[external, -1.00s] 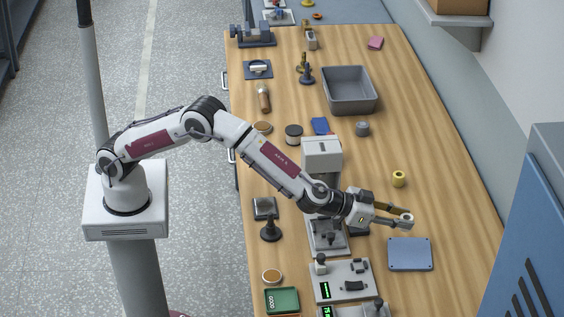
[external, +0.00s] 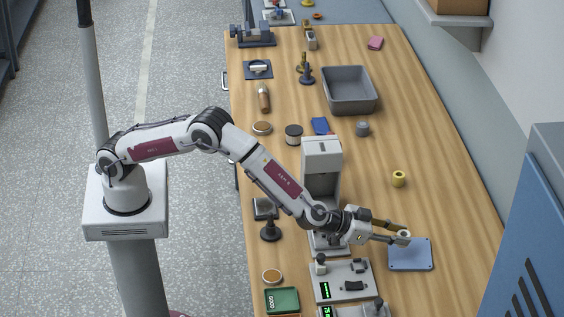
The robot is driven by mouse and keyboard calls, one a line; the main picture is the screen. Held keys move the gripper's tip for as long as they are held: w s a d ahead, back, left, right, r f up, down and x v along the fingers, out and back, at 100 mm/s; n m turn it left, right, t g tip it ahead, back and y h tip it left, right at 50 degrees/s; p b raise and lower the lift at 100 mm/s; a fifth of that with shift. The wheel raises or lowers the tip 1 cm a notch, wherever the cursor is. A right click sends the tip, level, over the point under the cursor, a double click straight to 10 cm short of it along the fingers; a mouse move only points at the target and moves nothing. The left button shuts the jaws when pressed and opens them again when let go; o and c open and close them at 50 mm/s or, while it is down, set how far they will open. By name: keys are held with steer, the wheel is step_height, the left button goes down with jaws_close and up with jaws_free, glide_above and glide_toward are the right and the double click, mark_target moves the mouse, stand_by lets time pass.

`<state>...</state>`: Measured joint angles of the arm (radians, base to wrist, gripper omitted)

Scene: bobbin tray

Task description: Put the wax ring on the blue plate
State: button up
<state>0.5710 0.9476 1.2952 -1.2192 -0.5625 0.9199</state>
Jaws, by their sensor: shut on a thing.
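The wax ring, a small pale ring with a dark hole (external: 404,234), is held between the fingertips of my gripper (external: 400,237). My gripper is shut on it. The blue plate (external: 411,258) is a flat rounded square lying on the wooden bench at the lower right. The ring shows over the plate's far left edge. I cannot tell how high it is above the plate, or whether it touches it. The plate's visible surface is bare.
A yellow bobbin (external: 399,179) stands behind the plate. A grey-white machine (external: 322,165) stands left of my gripper, with a control unit (external: 342,281) in front of it. A grey bin (external: 349,91) is farther back. The bench right of the plate is clear.

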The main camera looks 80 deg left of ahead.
steer(key=shift+f, duration=1.85)
steer(key=shift+f, duration=0.15)
steer(key=o, duration=0.9)
steer(key=shift+r, duration=0.2)
steer(key=shift+s+r, duration=0.15)
steer(key=shift+s, duration=0.2)
steer(key=shift+v, duration=5.65)
